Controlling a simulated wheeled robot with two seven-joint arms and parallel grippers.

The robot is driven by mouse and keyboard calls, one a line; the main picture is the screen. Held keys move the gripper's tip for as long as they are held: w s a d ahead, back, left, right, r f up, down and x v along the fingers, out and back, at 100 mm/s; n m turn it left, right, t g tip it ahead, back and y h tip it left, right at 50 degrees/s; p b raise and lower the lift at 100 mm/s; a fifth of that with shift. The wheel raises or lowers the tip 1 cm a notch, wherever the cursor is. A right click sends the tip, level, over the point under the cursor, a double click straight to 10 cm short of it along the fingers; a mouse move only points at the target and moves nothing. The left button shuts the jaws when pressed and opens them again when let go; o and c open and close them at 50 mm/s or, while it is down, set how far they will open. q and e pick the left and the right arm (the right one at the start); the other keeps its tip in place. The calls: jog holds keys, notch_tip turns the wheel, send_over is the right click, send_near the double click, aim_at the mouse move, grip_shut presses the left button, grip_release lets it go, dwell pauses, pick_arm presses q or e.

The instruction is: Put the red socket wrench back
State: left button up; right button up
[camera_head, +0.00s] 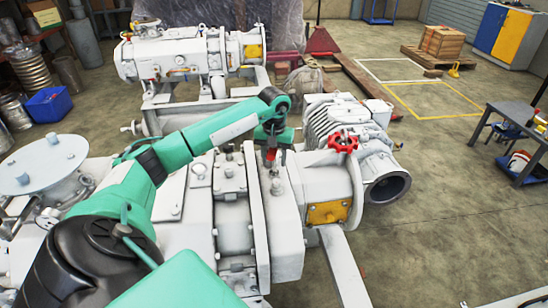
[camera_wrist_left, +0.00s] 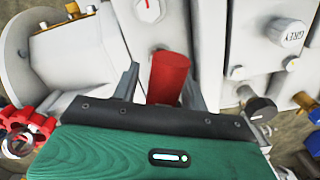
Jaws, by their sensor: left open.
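The red socket wrench (camera_head: 270,155) shows as a small upright red piece on top of the grey-white machine in the head view. In the left wrist view its red cylinder (camera_wrist_left: 168,78) stands between my fingers. My left gripper (camera_head: 272,145) is over the wrench, pointing down. In the left wrist view the two fingers of my left gripper (camera_wrist_left: 163,85) are apart, one on each side of the red cylinder. The lower end of the wrench is hidden in the wrist view. My right gripper is not in view.
A red handwheel (camera_head: 342,142) stands on the machine just right of the wrench. A dark table (camera_head: 512,117) stands at the far right, with a bucket (camera_head: 518,160) on its lower level. A blue bin (camera_head: 48,104) is at the left. Open floor lies at right.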

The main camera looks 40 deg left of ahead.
pick_arm(q)
notch_tip(320, 180, up, 4)
jog(key=shift+r+b, duration=0.1)
jog(key=shift+b, duration=0.45)
notch_tip(320, 180, up, 7)
jog(key=shift+f+b, duration=0.15)
jog(key=shift+b, duration=0.25)
jog(key=shift+r, duration=0.6)
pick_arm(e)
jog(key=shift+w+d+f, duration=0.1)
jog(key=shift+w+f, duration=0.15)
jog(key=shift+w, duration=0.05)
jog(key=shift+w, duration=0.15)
